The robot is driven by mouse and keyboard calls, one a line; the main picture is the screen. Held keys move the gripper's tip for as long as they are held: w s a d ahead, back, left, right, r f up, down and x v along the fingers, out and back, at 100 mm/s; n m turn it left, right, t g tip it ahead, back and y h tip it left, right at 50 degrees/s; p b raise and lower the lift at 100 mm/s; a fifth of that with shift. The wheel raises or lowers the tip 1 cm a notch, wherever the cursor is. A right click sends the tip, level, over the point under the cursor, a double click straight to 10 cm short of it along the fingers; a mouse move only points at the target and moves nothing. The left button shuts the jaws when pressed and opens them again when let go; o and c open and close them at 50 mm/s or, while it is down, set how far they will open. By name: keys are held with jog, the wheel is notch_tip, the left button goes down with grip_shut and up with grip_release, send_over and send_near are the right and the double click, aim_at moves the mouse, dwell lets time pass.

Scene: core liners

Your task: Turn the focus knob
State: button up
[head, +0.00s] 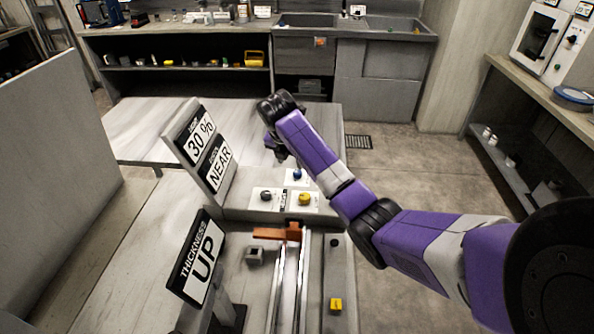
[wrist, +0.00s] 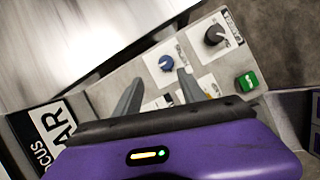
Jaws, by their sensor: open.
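My gripper (head: 279,152) is above the far part of the control panel in the head view. In the wrist view its two grey fingers (wrist: 160,76) are apart with nothing held between them. A blue knob (head: 297,174) stands on a white plate just below the gripper; in the wrist view it (wrist: 166,62) is just beyond the fingertips. A dark knob (head: 266,195) and a yellow knob (head: 304,198) sit on nearer plates. The small plate labels are too blurred to tell which knob is focus. The focus display (head: 217,165) reads NEAR.
A light display (head: 195,135) reads 30 %, and a thickness display (head: 199,262) reads UP. The wrist view also shows a black knob (wrist: 214,35) and a green button (wrist: 247,82). An orange piece (head: 278,232) sits on the rails nearer. A yellow button (head: 336,304) is at front right.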

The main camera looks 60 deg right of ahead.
aim_at(298, 172)
jog(key=shift+n+g, duration=0.3)
jog(key=x, duration=0.5)
jog(key=s+x, duration=0.1)
jog(key=x, duration=0.1)
jog(key=shift+d+f, duration=0.2)
jog(key=shift+d, duration=0.25)
